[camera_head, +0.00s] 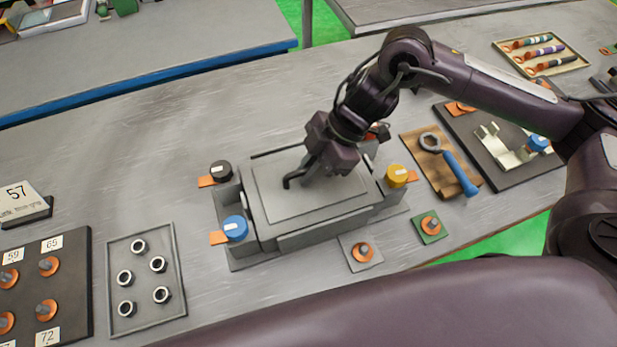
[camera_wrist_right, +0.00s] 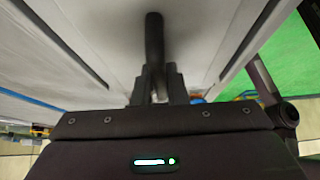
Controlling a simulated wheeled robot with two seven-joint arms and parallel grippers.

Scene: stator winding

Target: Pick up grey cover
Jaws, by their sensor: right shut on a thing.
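The grey cover (camera_head: 285,200) is a flat rectangular lid on top of the grey box-like fixture (camera_head: 297,239) in the middle of the table. A dark bent handle (camera_head: 289,181) stands on the cover. My right gripper (camera_head: 307,168) is over the cover and shut on the handle. In the right wrist view the dark handle (camera_wrist_right: 154,45) runs up from between the fingers (camera_wrist_right: 158,88), with the pale cover surface (camera_wrist_right: 105,40) behind it. I cannot tell whether the cover is lifted off the fixture. My left gripper is not in view.
Blue (camera_head: 235,228), yellow (camera_head: 397,175) and black (camera_head: 220,171) knobs stand at the fixture's corners. A tray of nuts (camera_head: 120,246) lies to the left. A blue-handled wrench (camera_head: 457,172) on a brown board lies to the right.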

